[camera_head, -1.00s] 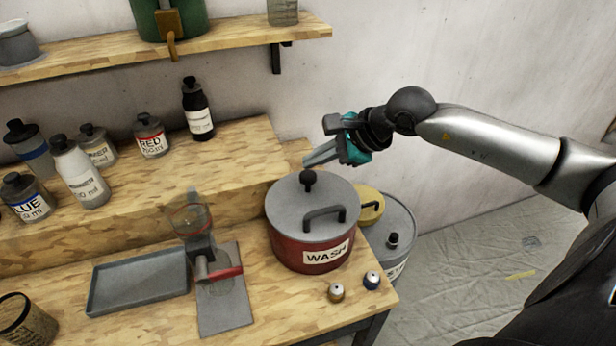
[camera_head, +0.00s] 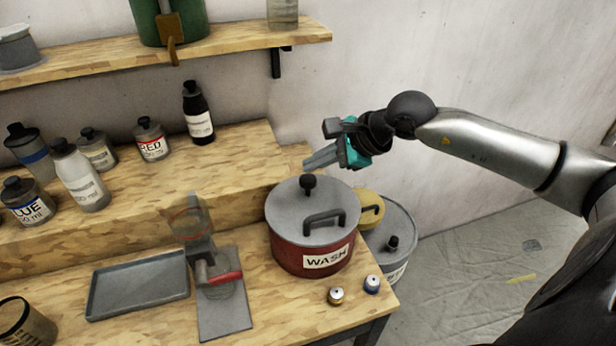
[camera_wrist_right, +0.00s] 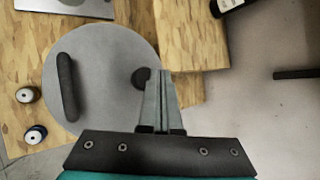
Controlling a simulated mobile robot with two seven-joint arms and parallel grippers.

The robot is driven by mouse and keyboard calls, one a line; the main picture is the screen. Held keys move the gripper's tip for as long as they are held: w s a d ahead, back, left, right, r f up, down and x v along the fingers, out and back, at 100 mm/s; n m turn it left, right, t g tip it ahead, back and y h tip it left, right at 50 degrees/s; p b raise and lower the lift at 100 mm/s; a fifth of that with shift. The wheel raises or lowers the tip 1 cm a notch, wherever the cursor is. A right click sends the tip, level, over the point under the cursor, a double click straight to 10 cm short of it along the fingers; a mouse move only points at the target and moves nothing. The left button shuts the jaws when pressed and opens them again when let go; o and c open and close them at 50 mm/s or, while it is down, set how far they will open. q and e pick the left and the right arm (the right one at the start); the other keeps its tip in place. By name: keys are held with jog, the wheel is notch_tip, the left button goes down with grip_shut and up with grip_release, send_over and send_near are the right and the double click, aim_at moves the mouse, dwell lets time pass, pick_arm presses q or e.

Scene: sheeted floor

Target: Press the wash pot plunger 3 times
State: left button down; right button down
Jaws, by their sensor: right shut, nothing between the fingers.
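The red wash pot (camera_head: 290,250) with a grey lid stands on the lower bench, its WASH label facing me. Its black plunger knob (camera_head: 308,182) sticks up from the far part of the lid, beside a dark bar handle (camera_head: 324,219). My right gripper (camera_head: 308,163) is shut and empty, with its fingertips just above and behind the knob in the head view. In the right wrist view the knob (camera_wrist_right: 141,77) shows just left of the shut fingertips (camera_wrist_right: 162,74); no contact is clear. My left gripper is not in view.
A grey lidded container (camera_head: 398,222) and a yellow lid (camera_head: 370,206) are right of the pot. Two small capped jars (camera_head: 336,296) stand in front. A grey tray (camera_head: 138,285) lies left. Several bottles (camera_head: 150,140) line the raised step.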

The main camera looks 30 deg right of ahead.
aim_at(310, 178)
jog(key=shift+f, duration=0.15)
dwell(0.8)
jog(key=shift+f+b, duration=0.3)
jog(key=shift+b, duration=0.4)
jog(key=shift+f+b, duration=1.15)
jog(key=shift+f, duration=0.15)
dwell(0.6)
jog(key=shift+r, duration=0.1)
dwell(0.4)
jog(key=shift+r+p, duration=0.55)
jog(key=shift+r, duration=1.05)
